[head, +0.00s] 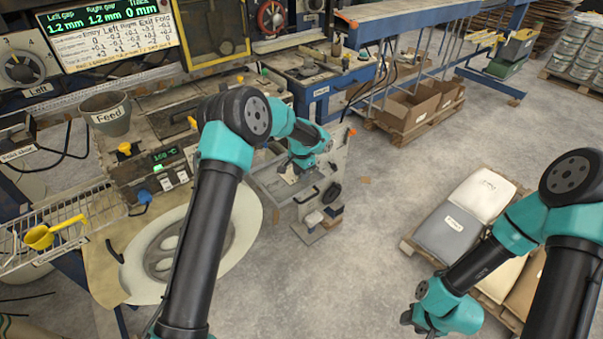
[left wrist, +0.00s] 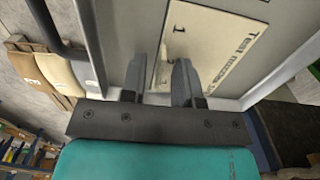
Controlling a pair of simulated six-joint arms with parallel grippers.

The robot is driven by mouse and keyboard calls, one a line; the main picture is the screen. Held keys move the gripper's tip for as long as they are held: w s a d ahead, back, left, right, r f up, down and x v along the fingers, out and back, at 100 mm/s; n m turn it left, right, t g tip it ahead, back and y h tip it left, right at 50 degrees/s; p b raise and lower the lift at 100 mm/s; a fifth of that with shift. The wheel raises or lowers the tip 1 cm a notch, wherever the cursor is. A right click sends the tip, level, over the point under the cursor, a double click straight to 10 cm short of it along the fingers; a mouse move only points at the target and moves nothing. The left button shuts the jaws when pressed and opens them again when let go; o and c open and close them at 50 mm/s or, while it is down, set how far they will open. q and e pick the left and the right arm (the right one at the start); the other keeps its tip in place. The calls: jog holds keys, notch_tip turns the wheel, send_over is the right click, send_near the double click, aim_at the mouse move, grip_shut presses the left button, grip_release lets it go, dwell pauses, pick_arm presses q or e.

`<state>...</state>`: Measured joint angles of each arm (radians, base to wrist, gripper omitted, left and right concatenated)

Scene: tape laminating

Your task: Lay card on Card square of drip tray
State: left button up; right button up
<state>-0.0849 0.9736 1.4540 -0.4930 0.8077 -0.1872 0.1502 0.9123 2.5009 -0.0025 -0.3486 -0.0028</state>
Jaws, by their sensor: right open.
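In the left wrist view, a cream card (left wrist: 205,42) with dark printed lettering lies on a grey metal surface, the drip tray (left wrist: 118,35). The Card square's marking is not readable. My right gripper (head: 413,320) is open, over the floor at lower right, far from the tray.
A machine with a Feed funnel (head: 106,113) stands left. A yellow scoop (head: 52,232) lies on a wire rack beside a large oval pale plate (head: 190,245). Sacks (head: 452,226) lie on a pallet at right. Open floor (head: 340,270) lies between.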

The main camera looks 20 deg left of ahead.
pick_arm(q)
notch_tip(320, 180, up, 12)
jog(key=shift+r, duration=0.15)
dwell(0.5)
jog(key=shift+c, duration=0.2)
dwell(1.1)
